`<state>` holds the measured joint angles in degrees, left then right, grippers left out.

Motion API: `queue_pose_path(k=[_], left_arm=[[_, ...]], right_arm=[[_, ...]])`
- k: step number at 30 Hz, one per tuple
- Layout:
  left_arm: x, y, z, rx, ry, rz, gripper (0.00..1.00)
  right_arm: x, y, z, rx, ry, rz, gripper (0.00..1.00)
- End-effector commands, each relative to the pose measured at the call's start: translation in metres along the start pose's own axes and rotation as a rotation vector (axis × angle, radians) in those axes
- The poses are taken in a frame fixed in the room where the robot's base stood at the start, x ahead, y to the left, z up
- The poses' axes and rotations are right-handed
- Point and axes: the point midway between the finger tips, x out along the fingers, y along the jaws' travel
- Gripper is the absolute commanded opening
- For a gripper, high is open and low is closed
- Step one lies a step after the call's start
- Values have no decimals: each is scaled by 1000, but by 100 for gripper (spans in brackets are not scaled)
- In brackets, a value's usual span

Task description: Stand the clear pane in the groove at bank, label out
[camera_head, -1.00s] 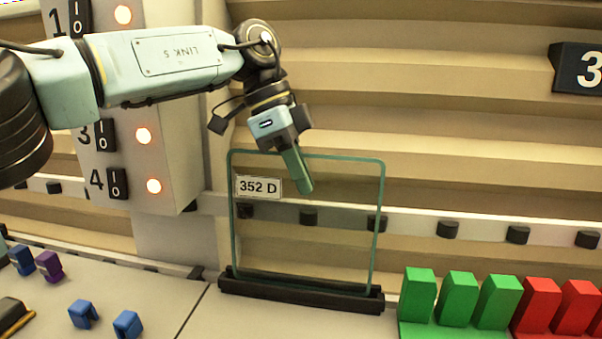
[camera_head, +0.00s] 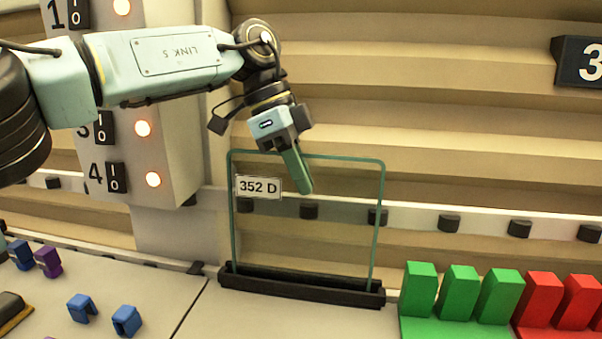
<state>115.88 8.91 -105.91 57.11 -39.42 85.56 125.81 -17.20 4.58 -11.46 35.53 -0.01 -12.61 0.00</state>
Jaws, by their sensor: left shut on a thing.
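The clear pane (camera_head: 330,232) stands upright with a green edge, near the middle of the view. A white label reading "352 D" (camera_head: 258,187) is at its upper left and reads the right way round toward me. My left gripper (camera_head: 304,180) is shut on the pane at its top edge, its green finger in front of the glass. The pane's lower end meets the black grooved holder (camera_head: 300,287); its bottom edge is hidden there. My right gripper is not in view.
Green blocks (camera_head: 419,290) and red blocks (camera_head: 541,299) stand right of the holder. Blue clips (camera_head: 82,309) and a purple one (camera_head: 48,262) lie at left. A numbered switch panel (camera_head: 185,120) and a stepped wall with a "3" sign (camera_head: 580,63) are behind.

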Motion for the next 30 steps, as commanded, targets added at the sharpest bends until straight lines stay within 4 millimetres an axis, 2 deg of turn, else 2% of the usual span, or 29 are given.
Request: queue_pose_path(k=[9,12,16,25,30], left_arm=[[1,0,0,1,4,-3,0],[1,0,0,0,3,-3,16],[2,0,1,0,2,-2,31],[2,0,1,0,-2,1,31],[-19,2,-9,0,1,-3,31]], right_arm=[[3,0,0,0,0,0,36],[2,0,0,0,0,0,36],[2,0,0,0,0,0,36],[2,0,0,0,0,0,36],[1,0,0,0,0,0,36]])
